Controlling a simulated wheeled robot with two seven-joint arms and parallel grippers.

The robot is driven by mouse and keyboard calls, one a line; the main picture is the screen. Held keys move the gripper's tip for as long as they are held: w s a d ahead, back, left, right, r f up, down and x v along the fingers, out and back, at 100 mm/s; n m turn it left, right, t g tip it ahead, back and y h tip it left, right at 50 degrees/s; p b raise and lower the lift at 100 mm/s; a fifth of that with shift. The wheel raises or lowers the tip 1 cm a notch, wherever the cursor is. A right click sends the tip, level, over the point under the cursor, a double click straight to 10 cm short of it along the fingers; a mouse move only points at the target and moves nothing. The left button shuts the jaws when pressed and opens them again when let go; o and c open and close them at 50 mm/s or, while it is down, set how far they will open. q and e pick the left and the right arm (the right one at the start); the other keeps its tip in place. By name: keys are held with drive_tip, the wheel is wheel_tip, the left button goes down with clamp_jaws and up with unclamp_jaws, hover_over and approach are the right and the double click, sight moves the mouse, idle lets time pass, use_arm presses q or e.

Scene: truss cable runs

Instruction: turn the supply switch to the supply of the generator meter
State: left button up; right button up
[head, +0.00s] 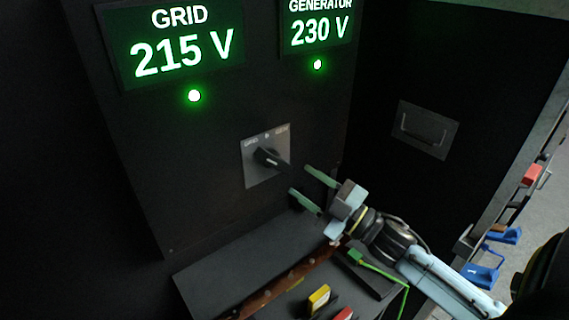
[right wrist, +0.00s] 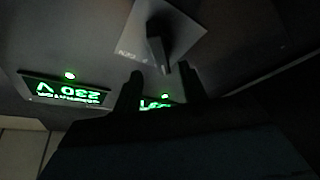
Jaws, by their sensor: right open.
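The generator meter (head: 319,28) reads 230 V and the grid meter (head: 181,48) reads 215 V, both in lit green. The supply switch (head: 268,157) sits below them on a light grey plate, with a dark handle; the handle slants toward the lower right, but I cannot tell its exact setting. In the right wrist view the switch handle (right wrist: 156,52) stands just ahead of the fingertips. My right gripper (head: 298,179) is open, its green fingers pointing at the handle from the lower right, apparently apart from it. My left gripper is not in view.
Green lamps glow under the grid meter (head: 194,96) and the generator meter (head: 317,64). A dark ledge below carries a brown bar (head: 290,279), a yellow block (head: 319,298) and a green cable (head: 385,273). A recessed handle plate (head: 427,130) is on the right-hand panel.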

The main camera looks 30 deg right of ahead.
sight(282, 167)
drive_tip(key=p+x, duration=0.1)
drive_tip(key=x, duration=0.4)
drive_tip(key=shift+w+a+r, duration=0.1)
drive_tip(key=shift+w, duration=0.1)
drive_tip(key=shift+w+a, duration=0.2)
drive_tip(key=shift+w, duration=0.35)
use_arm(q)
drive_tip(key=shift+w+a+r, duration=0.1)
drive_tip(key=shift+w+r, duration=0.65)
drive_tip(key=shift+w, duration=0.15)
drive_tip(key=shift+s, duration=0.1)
use_arm(e)
drive_tip(key=shift+c, duration=0.3)
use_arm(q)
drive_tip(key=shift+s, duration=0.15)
use_arm(e)
clamp_jaws()
